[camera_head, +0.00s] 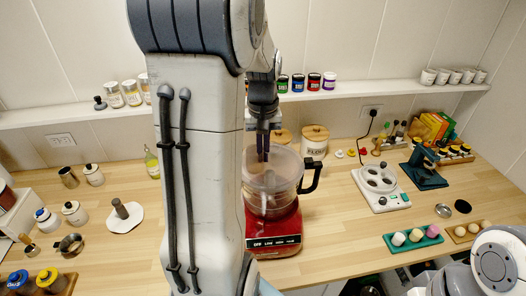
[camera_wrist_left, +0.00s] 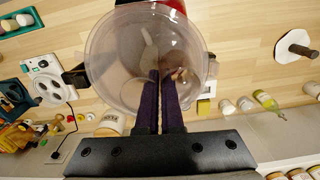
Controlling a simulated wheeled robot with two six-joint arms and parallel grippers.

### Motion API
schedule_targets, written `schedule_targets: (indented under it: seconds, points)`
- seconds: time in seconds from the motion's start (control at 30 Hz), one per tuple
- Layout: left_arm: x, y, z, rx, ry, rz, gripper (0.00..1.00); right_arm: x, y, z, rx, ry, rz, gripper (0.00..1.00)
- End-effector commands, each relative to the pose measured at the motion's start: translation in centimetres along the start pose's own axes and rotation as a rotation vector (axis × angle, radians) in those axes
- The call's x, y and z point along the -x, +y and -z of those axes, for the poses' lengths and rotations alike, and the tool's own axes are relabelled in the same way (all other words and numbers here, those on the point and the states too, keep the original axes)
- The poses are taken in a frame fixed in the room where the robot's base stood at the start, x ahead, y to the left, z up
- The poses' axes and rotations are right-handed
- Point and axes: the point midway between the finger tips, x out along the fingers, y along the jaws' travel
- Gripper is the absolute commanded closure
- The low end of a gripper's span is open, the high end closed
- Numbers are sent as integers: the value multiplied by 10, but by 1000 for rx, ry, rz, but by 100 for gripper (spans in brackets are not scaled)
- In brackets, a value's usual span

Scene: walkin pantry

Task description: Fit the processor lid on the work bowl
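The food processor's clear work bowl (camera_head: 271,203) stands on a red base (camera_head: 273,232), with its black handle (camera_head: 311,178) to the right. A clear round disc, which looks like the processor lid (camera_head: 286,168), is at the bowl's top. It also fills the middle of the left wrist view (camera_wrist_left: 118,60). My left gripper (camera_head: 262,157) points down over it, its dark fingers close together with a narrow gap. It seems shut on the lid's raised middle part. I cannot tell whether the lid is seated on the rim. My right gripper is out of view.
A white hot-plate-like appliance (camera_head: 380,187) and a green tray (camera_head: 413,238) stand to the right. A white mat with a dark post (camera_head: 122,214) lies to the left. Canisters (camera_head: 314,140) stand behind the bowl, below a shelf. The counter left of the processor has free room.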

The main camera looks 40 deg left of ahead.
Motion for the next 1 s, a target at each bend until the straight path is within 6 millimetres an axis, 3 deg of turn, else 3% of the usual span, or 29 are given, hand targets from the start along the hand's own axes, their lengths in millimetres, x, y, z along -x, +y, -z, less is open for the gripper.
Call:
schedule_targets:
  seconds: [0.03, 0.13, 0.57, 1.0]
  points:
    - [-2, 0, 0, 0, 1, 0, 100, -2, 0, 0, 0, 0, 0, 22]
    - [-1, 0, 0, 0, 1, 0, 62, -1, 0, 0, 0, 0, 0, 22]
    - [7, 0, 1, 0, 4, -1, 61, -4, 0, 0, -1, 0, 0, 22]
    - [86, 0, 1, 0, 4, -1, 61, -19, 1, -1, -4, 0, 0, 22]
